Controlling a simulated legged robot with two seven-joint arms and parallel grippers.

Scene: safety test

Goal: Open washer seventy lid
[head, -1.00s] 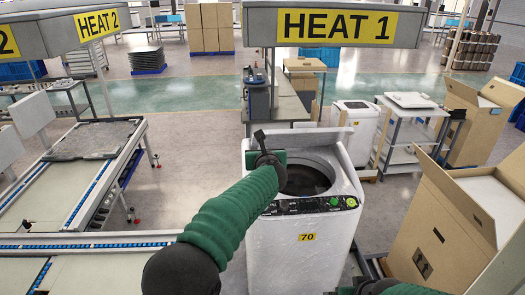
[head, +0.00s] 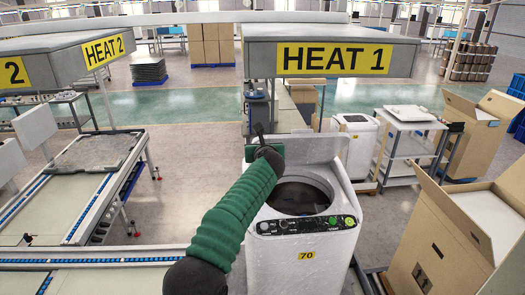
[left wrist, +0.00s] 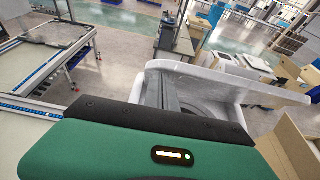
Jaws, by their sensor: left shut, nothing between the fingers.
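Washer seventy (head: 305,238) is a white top-loader with a yellow 70 label, standing in front of me in the head view. Its lid (head: 312,150) stands raised at the back of the top, and the round drum opening (head: 300,196) is uncovered. The lid also shows as a pale slab in the left wrist view (left wrist: 235,82). My left gripper (head: 260,131) is shut and empty at the left end of the lid, above the washer's back left corner. I cannot tell whether it touches the lid. My right gripper is out of view.
A conveyor (head: 90,257) runs to the left of the washer. An open cardboard box (head: 445,238) stands close on its right. The HEAT 1 hood (head: 330,55) is behind and above. A grey cart (head: 410,150) and another washer (head: 357,150) stand farther back.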

